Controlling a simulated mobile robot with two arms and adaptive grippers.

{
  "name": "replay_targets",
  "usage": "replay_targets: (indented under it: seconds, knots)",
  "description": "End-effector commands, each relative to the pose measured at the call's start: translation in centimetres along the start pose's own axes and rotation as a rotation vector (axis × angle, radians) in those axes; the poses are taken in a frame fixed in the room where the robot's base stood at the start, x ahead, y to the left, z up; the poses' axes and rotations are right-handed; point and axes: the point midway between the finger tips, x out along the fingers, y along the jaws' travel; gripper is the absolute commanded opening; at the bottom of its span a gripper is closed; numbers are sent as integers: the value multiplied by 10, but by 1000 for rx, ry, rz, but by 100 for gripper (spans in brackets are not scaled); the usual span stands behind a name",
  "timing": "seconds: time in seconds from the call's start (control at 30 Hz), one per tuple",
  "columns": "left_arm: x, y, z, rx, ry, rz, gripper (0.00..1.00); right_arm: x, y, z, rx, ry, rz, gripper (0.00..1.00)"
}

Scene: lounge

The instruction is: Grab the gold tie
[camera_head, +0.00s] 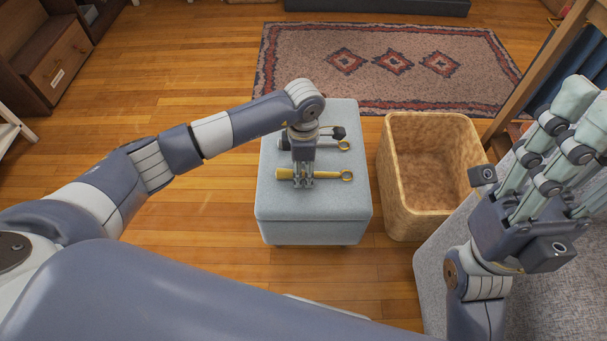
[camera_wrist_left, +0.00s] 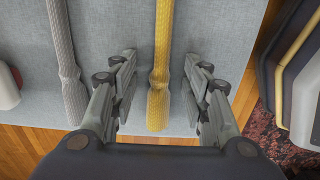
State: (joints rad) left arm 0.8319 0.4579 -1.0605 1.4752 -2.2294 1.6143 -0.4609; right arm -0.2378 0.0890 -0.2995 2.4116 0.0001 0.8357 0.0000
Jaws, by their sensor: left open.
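The gold tie (camera_head: 328,176) lies crosswise on the light blue ottoman (camera_head: 290,225), with a ring-like loop at its right end. My left gripper (camera_head: 303,184) is directly over its middle and hides part of it. In the left wrist view, the gold tie (camera_wrist_left: 159,80) runs between the two spread fingers of my open left gripper (camera_wrist_left: 162,66), with a visible gap on each side. My right gripper (camera_head: 588,105) is raised at the right edge, away from the ottoman; its fingers are partly cut off, so its opening is unclear.
A grey tie (camera_head: 327,145) lies parallel beyond the gold one, also seen in the left wrist view (camera_wrist_left: 63,50). A dark-ended item (camera_head: 338,132) lies behind it. A woven basket (camera_head: 405,220) stands right of the ottoman. Wooden floor (camera_head: 200,260) is open on the left.

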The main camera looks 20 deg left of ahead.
Motion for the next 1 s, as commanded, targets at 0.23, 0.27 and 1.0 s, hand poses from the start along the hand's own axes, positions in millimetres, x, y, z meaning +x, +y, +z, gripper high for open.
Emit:
replay_targets:
  seconds: [0.23, 0.27, 1.0]
  knots:
    - [0, 0, 0, 0, 0, 0, 9, 0, 0, 0, 1, 0, 0, 40]
    - [0, 0, 0, 0, 0, 0, 2, 0, 0, 0, 1, 0, 0, 40]
    - [-34, 1, 0, 1, -1, 3, 0, -6, 0, -2, 7, -55, 19, 40]
